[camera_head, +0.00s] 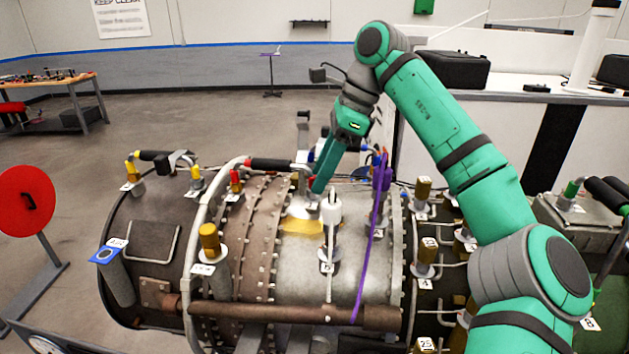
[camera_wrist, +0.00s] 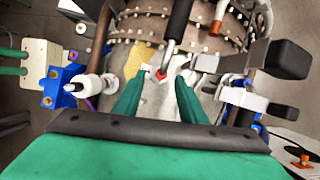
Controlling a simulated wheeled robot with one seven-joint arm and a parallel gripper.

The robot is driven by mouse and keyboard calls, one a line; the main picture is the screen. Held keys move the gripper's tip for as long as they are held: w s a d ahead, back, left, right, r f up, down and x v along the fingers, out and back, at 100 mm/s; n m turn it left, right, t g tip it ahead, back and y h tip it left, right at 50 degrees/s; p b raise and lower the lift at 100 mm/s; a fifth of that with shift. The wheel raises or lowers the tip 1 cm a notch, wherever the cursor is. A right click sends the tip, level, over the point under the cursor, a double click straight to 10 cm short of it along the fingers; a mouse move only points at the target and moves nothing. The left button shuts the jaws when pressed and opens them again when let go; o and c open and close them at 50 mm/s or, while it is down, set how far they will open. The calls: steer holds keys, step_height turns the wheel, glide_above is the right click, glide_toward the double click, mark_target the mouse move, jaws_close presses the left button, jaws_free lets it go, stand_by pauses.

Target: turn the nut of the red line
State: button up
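The red line (camera_head: 270,163) is a short black hose on top of the turbine casing. A red fitting (camera_head: 235,181) shows at its left end; its other end runs toward my gripper (camera_head: 316,188). In the wrist view, the hose (camera_wrist: 180,20) leads down through a metal tube to a small red nut (camera_wrist: 161,74). My gripper (camera_wrist: 160,80) has its two green fingers apart. The red nut appears between the fingertips; whether either finger touches it I cannot tell. In the head view my gripper and arm hide that end of the line.
A white-capped fitting (camera_head: 330,210) and a purple strap (camera_head: 374,235) stand close to my gripper. Yellow-ended (camera_head: 165,156) and several brass fittings surround the casing. In the wrist view, a dark grey block (camera_wrist: 285,58) sits at the right and blue parts (camera_wrist: 62,88) at the left.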

steer(key=shift+x, duration=1.2)
